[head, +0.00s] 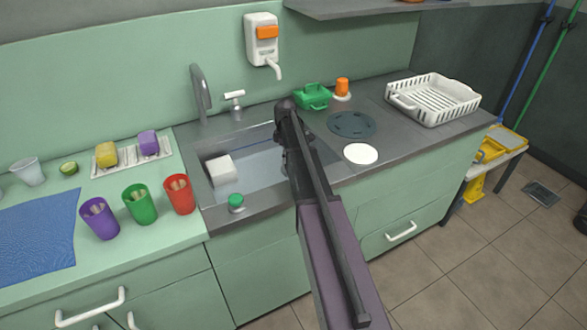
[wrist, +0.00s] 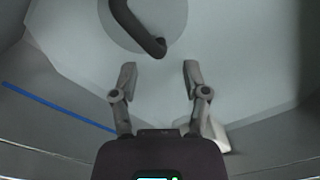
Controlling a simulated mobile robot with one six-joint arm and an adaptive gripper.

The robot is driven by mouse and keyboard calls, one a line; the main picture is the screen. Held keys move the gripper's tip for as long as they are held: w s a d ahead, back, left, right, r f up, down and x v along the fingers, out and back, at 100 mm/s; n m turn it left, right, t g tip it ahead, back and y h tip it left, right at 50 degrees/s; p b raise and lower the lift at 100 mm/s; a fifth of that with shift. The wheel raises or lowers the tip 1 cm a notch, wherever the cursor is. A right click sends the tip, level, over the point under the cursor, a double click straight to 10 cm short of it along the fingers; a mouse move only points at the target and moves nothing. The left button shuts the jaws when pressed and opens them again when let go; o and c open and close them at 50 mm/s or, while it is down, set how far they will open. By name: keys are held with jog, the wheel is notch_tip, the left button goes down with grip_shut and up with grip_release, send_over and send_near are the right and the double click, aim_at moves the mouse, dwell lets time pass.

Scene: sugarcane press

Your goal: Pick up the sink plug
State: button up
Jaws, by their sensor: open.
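In the wrist view a dark curved handle (wrist: 142,27) stands over a round grey disc (wrist: 172,12) on the pale sink floor; this looks like the sink plug. My gripper (wrist: 159,68) is open and empty, its two fingers spread below the handle in the picture, apart from it. In the head view my gripper (head: 282,140) is over the sink (head: 255,165), largely hidden by my arm. I cannot make out the plug there; my arm covers that part of the sink.
A white block (head: 220,171) lies at the sink's left and shows in the wrist view (wrist: 217,137). A green-topped object (head: 236,201) is on the front rim. The tap (head: 201,92) rises behind. A dark disc (head: 351,124) and white disc (head: 360,153) lie right.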

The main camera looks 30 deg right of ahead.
jog(key=shift+s+f+b, duration=0.1)
jog(key=shift+f+b, duration=2.15)
jog(key=shift+f, duration=0.15)
grip_shut()
